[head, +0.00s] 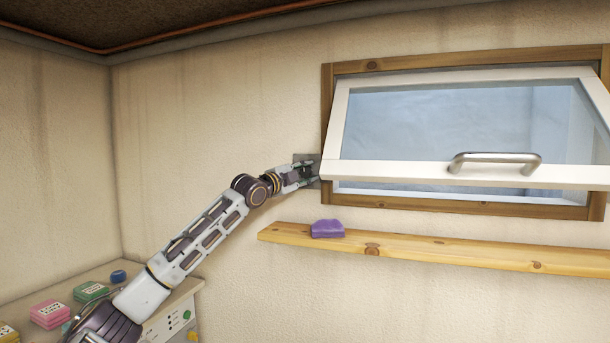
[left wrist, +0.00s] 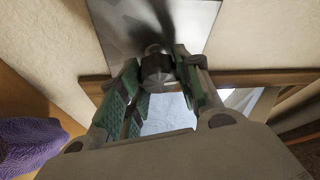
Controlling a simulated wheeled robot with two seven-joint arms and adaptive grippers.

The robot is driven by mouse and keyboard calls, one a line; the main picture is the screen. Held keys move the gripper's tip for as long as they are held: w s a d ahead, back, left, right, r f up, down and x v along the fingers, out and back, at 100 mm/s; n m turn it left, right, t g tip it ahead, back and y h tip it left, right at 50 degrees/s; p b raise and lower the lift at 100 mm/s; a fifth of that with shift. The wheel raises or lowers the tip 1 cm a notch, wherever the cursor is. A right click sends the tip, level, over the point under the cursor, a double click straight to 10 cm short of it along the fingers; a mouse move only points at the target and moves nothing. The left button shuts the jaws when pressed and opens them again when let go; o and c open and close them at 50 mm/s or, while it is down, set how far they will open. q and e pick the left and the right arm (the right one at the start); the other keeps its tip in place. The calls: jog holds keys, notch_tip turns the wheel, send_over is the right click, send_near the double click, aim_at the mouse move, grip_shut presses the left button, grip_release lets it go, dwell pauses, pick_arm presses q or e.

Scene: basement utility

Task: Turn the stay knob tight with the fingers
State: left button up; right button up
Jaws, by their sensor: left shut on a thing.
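The stay knob (left wrist: 156,68) is a dark round knob in the left wrist view. It sits in front of a grey metal plate (left wrist: 120,25), which is fixed to the wall beside the window's left frame. My left gripper (left wrist: 158,80) has its green-padded fingers on either side of the knob, shut on it. In the head view my left gripper (head: 303,172) reaches the plate, and the knob is mostly hidden there. The white window sash (head: 400,173) is tilted open, its lower edge out from the wooden frame (head: 325,110). My right gripper is not in view.
A metal handle (head: 495,158) is on the sash's lower rail. A wooden shelf (head: 440,250) runs below the window, with a purple sponge-like block (head: 327,229) on it. At lower left, a cabinet top holds pink (head: 50,314) and green (head: 91,291) boxes and a blue object (head: 118,276).

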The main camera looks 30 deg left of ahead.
pick_arm(q)
jog(key=shift+f, duration=0.1)
jog(key=o, duration=1)
jog(key=shift+o, duration=0.2)
jog(key=shift+s, duration=0.15)
jog(key=s, duration=0.7)
jog(key=shift+a+f, duration=0.4)
jog(key=shift+a, duration=0.05)
dwell(0.3)
